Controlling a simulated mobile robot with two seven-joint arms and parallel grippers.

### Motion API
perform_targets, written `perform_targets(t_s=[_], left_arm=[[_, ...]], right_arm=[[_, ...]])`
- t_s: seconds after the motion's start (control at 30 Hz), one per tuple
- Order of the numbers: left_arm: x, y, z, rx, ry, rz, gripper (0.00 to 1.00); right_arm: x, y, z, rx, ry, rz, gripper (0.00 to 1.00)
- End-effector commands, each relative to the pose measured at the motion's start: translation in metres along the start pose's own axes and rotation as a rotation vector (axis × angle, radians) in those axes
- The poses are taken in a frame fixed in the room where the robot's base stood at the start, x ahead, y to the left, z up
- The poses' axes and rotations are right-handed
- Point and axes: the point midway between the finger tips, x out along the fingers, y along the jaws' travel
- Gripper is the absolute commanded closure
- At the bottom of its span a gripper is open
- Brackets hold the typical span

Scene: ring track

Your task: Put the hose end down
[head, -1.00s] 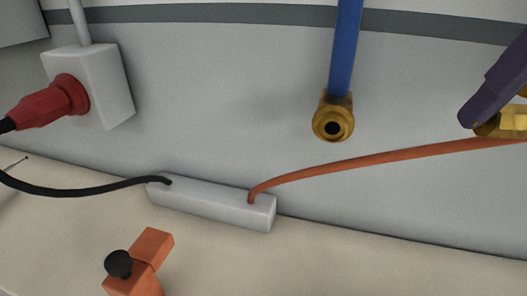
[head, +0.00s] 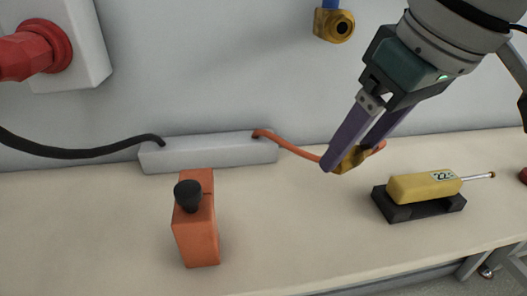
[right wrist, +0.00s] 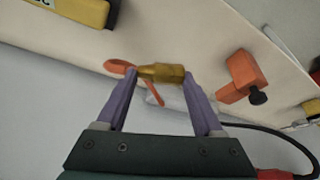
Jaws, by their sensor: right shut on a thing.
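The hose end is a brass fitting (head: 352,160) on an orange hose (head: 292,147). The hose runs from the grey box (head: 205,153) at the wall. My right gripper (head: 345,163) is shut on the brass fitting, low near the back of the bench; I cannot tell whether the fitting touches the bench top. In the right wrist view the fitting (right wrist: 161,73) lies crosswise between the two purple fingertips, with the orange hose (right wrist: 118,66) curving at its left end. The brass outlet (head: 334,25) under the blue pipe is empty. My left gripper is not in view.
An orange block with a black knob (head: 196,220) stands left of centre on the bench (head: 290,230). A yellow meter (head: 424,186) lies on a black cradle (head: 400,212) at right. A red plug (head: 30,52) sits in a white wall box. The bench between block and cradle is clear.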

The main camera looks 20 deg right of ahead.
Motion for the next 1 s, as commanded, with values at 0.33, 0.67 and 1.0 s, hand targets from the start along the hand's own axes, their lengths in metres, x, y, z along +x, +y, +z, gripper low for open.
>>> perform_targets(t_s=[0.33,0.67,1.0], left_arm=[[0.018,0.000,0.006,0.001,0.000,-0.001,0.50],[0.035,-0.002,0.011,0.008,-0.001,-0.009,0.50],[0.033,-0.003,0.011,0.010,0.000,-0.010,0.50]], right_arm=[[0.047,0.000,0.020,-0.001,-0.001,0.000,0.86],[0.092,-0.001,0.038,-0.001,0.000,-0.001,0.86],[0.093,-0.001,0.039,-0.001,0.000,-0.001,0.86]])
